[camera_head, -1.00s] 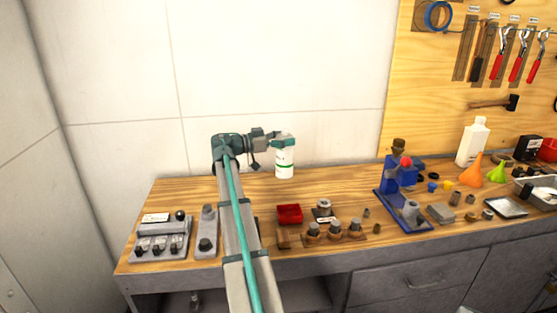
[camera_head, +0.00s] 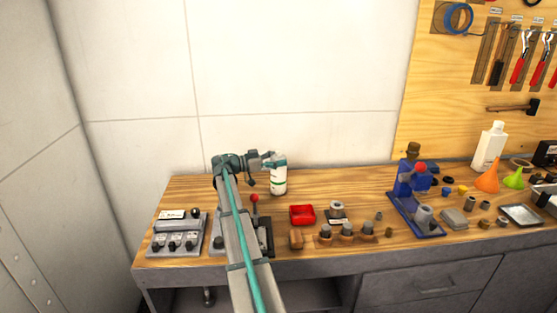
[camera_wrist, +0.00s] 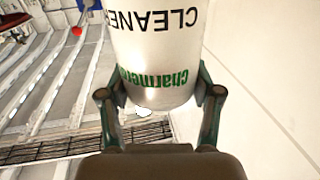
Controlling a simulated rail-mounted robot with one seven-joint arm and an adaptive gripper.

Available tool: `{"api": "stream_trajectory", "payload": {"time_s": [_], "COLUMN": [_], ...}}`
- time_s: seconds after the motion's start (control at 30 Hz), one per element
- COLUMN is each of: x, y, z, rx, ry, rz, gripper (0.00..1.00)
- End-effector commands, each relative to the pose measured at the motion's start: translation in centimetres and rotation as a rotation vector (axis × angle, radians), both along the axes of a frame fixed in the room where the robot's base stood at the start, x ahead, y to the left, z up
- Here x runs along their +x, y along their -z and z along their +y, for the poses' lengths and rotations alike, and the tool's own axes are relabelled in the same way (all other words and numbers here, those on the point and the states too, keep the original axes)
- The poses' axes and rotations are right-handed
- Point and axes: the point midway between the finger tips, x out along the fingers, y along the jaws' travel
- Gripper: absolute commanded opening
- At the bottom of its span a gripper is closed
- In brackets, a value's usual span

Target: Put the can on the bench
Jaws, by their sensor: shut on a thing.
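The can (camera_head: 279,182) is a white cylinder with a green band, upright near the back of the wooden bench (camera_head: 350,190), by the wall. My gripper (camera_head: 272,161) is shut on it near its top. The can also shows large in the wrist view (camera_wrist: 155,45), with "CLEANER" lettering and green print, between the two fingers of my gripper (camera_wrist: 158,100). I cannot tell whether the can's base touches the bench top.
A red tray (camera_head: 302,215), a switch box (camera_head: 177,236) and a wooden block with several dark-topped pieces (camera_head: 346,236) stand toward the front. A blue press (camera_head: 411,195) stands to the right.

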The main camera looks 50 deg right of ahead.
Motion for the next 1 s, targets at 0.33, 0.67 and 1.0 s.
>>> {"api": "stream_trajectory", "payload": {"time_s": [0.33,0.67,1.0], "x": [-0.02,-0.02,-0.02], "y": [0.49,0.66,0.41], "z": [0.00,0.00,0.00], "rx": [-0.003,-0.001,-0.001], "ry": [0.000,0.000,0.000], "rz": [0.000,-0.001,-0.001], "gripper": [0.00,0.89,0.89]}}
